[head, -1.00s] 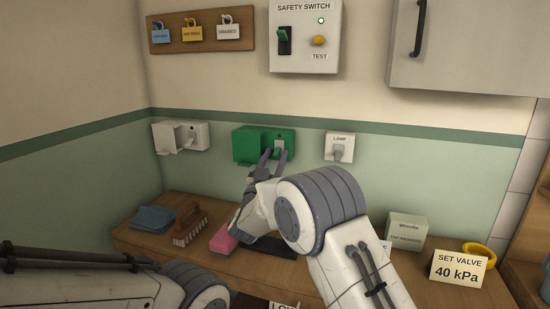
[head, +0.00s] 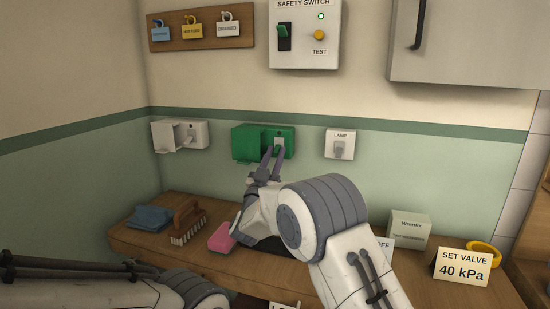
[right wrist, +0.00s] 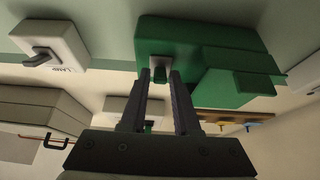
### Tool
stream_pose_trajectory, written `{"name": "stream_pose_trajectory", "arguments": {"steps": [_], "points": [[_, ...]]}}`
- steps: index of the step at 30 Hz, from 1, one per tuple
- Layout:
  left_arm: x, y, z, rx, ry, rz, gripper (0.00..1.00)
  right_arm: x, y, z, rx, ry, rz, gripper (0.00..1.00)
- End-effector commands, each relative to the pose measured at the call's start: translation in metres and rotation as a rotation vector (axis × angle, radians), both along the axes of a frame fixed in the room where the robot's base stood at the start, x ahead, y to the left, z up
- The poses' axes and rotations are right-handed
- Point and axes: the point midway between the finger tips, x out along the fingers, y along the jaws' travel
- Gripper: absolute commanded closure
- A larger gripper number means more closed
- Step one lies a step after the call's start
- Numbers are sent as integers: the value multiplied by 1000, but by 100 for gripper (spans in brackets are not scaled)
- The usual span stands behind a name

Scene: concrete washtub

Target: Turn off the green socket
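The green socket (head: 247,143) is on the back wall, with its cover flap standing open on the left side and a small switch plate (head: 280,142) on the right. My right gripper (head: 271,150) is in front of the switch, fingers pointing at the wall. The fingers are apart, with a small gap on each side of the rocker; contact cannot be told. My left arm shows at the lower left, but its gripper is out of view.
A white socket (head: 193,134) is to the left and a lamp switch (head: 340,144) to the right. The safety switch box (head: 304,40) hangs above. On the wooden shelf are a blue cloth (head: 150,217), a brush (head: 188,222), a pink sponge (head: 222,238) and a small box (head: 408,229).

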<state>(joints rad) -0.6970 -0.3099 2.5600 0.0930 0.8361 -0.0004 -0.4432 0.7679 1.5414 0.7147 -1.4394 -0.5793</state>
Motion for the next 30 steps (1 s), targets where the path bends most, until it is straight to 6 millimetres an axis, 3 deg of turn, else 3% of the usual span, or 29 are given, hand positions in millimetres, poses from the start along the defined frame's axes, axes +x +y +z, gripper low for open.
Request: {"name": "stream_pose_trajectory", "arguments": {"steps": [14,24,30], "points": [[0,0,-2,0,0,0,50,-8,4,-6,-1,3,2,50],[0,0,-9,0,0,0,50,-61,26,-36,-2,3,4,50],[0,0,-11,0,0,0,50,-82,33,-47,0,1,2,50]]}}
